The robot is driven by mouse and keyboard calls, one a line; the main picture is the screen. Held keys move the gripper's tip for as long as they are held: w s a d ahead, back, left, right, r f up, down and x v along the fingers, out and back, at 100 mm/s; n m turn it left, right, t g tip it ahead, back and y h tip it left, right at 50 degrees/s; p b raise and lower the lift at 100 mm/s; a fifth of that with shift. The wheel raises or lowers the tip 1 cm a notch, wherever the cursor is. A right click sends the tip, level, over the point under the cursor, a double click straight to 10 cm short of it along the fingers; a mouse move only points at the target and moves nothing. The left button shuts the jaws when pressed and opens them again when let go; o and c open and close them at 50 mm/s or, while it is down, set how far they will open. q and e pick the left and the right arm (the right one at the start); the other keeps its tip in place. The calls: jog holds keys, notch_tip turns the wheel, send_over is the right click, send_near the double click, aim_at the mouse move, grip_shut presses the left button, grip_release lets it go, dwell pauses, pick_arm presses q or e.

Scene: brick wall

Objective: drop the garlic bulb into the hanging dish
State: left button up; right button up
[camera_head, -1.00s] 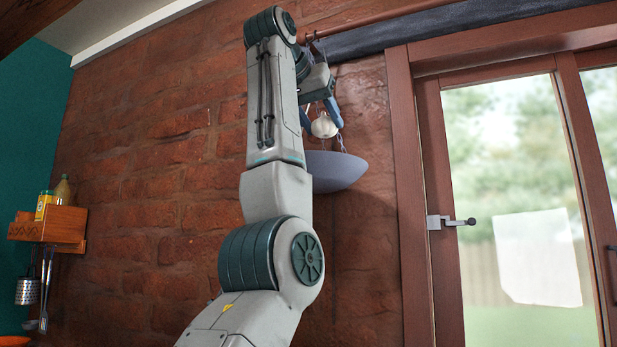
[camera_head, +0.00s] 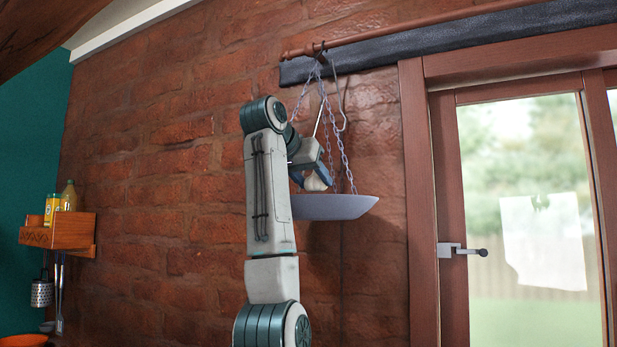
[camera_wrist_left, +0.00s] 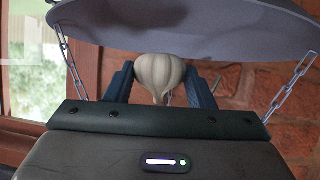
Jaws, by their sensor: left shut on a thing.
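The white garlic bulb (camera_head: 316,183) is held between the blue fingers of my left gripper (camera_head: 308,180), just above the rim of the hanging dish. It also shows in the left wrist view (camera_wrist_left: 160,72), gripped between both fingers. The hanging dish (camera_head: 335,207) is a shallow grey-blue bowl on chains; its inside is hidden in the head view. In the left wrist view the dish (camera_wrist_left: 200,22) spans the top of the picture, with a chain on each side of the gripper. I cannot tell whether the bulb touches the dish. My right gripper is not in view.
The chains (camera_head: 345,155) rise from the dish to a hook on the copper-coloured rod (camera_head: 420,27). The brick wall (camera_head: 180,200) is behind. A framed glass door (camera_head: 530,200) is at right, and a wooden shelf (camera_head: 60,232) with bottles is at left.

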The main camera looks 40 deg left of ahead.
aim_at(307, 181)
pick_arm(q)
jog(key=shift+w+a+r+p, duration=0.15)
jog(key=shift+a+p, duration=0.1)
jog(key=shift+p, duration=0.05)
jog(key=shift+w+a+f, duration=0.2)
jog(key=shift+w+a, duration=0.05)
jog(key=shift+a, duration=0.3)
jog(key=shift+w+a+f+p, duration=0.1)
jog(key=shift+w+a+p, duration=0.2)
jog(key=shift+a+p, duration=0.5)
jog(key=f, duration=0.1)
jog(key=f+p, duration=0.1)
jog(key=f, duration=0.1)
jog(key=shift+w+d+f, duration=0.1)
jog(key=shift+d+f, duration=0.1)
jog(key=shift+f, duration=0.1)
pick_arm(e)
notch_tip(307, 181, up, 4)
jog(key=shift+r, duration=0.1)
pick_arm(q)
jog(key=shift+d, duration=0.15)
